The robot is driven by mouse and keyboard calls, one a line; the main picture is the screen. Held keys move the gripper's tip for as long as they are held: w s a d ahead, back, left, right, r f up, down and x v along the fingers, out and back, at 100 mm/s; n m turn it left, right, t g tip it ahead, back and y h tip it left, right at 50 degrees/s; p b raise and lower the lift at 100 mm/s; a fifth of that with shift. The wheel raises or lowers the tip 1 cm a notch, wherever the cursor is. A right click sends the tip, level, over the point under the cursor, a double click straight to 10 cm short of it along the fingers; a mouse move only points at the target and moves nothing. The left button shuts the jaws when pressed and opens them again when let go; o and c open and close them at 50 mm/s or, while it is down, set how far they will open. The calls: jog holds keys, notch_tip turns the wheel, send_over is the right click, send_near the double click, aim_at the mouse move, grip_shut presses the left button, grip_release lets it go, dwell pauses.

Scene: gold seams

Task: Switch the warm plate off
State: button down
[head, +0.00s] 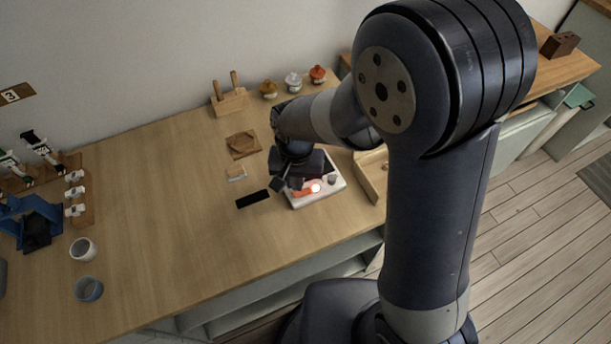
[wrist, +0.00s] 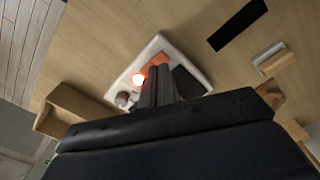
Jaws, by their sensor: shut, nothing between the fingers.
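The warm plate (head: 327,194) is a white slab on the wooden counter, just beyond my arm. It carries a glowing red-orange light, an orange-red part and a small grey knob (head: 332,179). In the wrist view the white plate (wrist: 196,64) shows the lit spot, and the grey knob (wrist: 122,99) sits near its left corner. My gripper (head: 285,187) is shut and empty, pointing down over the plate near the light. Its fingers also show in the wrist view (wrist: 155,75), next to the glow. They hide part of the plate, and I cannot tell whether they touch it.
Several small lidded pots stand behind. Two cups (head: 83,249) are far left.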

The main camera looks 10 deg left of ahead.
jog(key=shift+f+b, duration=1)
jog(key=shift+f, duration=0.35)
dwell(0.5)
jog(key=shift+r, duration=0.1)
jog(key=shift+r+p, duration=2.75)
jog(key=shift+r, duration=0.75)
jog(key=shift+f, duration=0.15)
notch_tip(320, 180, down, 7)
jog(key=b, duration=0.5)
jog(key=shift+b, duration=0.35)
jog(key=shift+r, duration=0.2)
jog(key=shift+r, duration=0.1)
